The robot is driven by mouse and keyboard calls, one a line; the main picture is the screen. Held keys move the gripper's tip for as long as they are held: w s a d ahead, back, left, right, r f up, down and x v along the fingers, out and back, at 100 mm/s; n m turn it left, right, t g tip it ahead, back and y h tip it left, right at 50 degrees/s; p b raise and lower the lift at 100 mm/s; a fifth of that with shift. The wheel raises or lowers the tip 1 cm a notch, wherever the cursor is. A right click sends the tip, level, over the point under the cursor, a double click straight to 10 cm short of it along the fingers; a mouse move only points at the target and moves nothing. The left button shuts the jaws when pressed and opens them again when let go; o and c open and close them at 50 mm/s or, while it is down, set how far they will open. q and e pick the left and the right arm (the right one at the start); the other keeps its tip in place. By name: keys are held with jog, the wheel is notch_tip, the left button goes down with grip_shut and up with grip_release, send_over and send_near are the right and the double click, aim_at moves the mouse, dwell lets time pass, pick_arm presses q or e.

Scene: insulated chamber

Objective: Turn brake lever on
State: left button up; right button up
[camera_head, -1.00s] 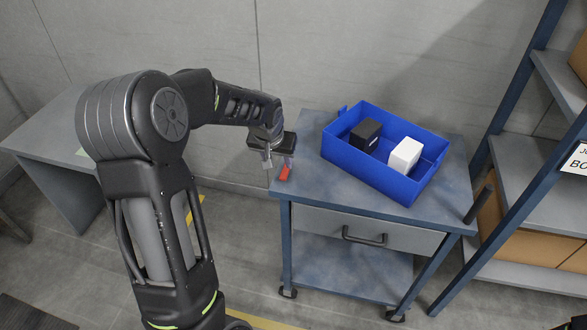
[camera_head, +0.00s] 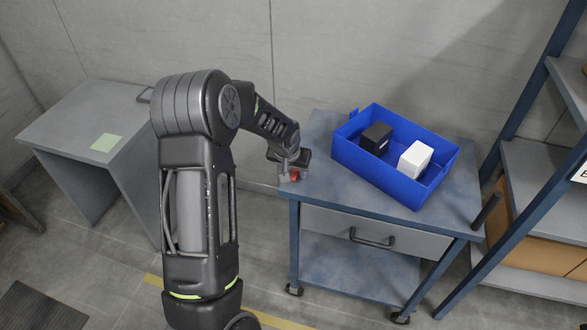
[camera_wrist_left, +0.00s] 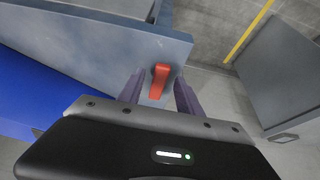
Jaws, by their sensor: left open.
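The red brake lever (camera_head: 295,175) is at the left edge of the blue-grey cart (camera_head: 325,150), partly hidden by my left gripper (camera_head: 290,177) in the head view. In the left wrist view the lever (camera_wrist_left: 159,81) stands out between the two purple-grey fingers of my open left gripper (camera_wrist_left: 158,92). A gap shows on each side of it, and I see no finger touching it. My right gripper is not in view.
A blue bin (camera_head: 400,190) on the cart top holds a black box (camera_head: 376,138) and a white box (camera_head: 414,159). A grey desk (camera_head: 85,115) stands at the left. A shelf rack (camera_head: 545,170) stands at the right.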

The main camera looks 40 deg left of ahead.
pick_arm(q)
jog(key=shift+c, duration=0.4)
grip_shut()
dwell(1.0)
